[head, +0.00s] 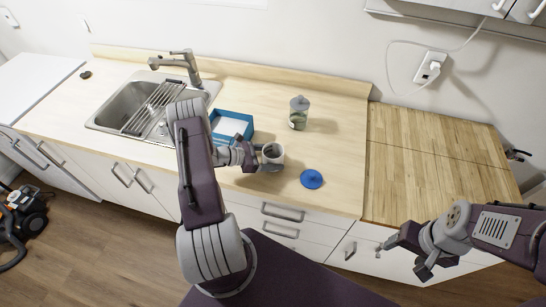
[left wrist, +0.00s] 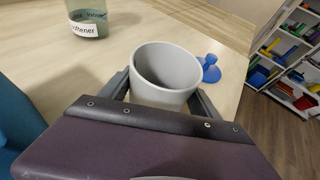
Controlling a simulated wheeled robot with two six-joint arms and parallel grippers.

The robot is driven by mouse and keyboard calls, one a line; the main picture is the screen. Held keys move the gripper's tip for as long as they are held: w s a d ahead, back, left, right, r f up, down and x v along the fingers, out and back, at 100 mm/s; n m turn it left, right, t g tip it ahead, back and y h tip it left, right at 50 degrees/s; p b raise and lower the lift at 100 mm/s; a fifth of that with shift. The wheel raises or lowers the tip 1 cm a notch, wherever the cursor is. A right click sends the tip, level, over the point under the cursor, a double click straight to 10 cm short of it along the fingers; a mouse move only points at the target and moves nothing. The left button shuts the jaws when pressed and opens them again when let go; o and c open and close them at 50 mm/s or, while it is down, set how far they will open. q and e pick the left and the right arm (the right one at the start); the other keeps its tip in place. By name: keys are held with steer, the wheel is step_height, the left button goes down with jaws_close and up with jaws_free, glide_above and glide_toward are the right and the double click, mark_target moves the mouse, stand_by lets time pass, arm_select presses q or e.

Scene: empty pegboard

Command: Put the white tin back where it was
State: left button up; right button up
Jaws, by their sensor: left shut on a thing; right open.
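The white tin (head: 272,154) is an open, round cup near the counter's front edge. My left gripper (head: 262,158) is shut on it. In the left wrist view the tin (left wrist: 167,75) sits between the two fingers, its open top facing up and slightly tilted; its inside looks empty. Whether its bottom touches the counter I cannot tell. My right gripper (head: 400,258) is open and empty, in front of the drawers at the lower right, away from the counter top.
A blue tray (head: 250,120) with a white inside lies left of the tin. A lidded jar labelled softener (head: 298,118) stands behind it. A blue lid-like piece with a knob (head: 311,179) lies to the right. The sink (head: 108,117) is at left. The wooden counter (head: 430,150) at right is clear.

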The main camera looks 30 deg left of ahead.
arm_select(q)
steer(key=shift+f, duration=0.2)
steer(key=o, duration=1.9)
steer(key=shift+r, duration=0.1)
steer(key=shift+r, duration=0.1)
steer(key=shift+s+a+r, duration=0.1)
steer(key=shift+s+a, duration=0.05)
steer(key=b+v, duration=0.2)
steer(key=v, duration=0.8)
steer(key=shift+s+a, duration=0.15)
steer(key=shift+s+a+r, duration=0.3)
steer(key=shift+s+a, duration=0.05)
steer(key=shift+s, duration=0.05)
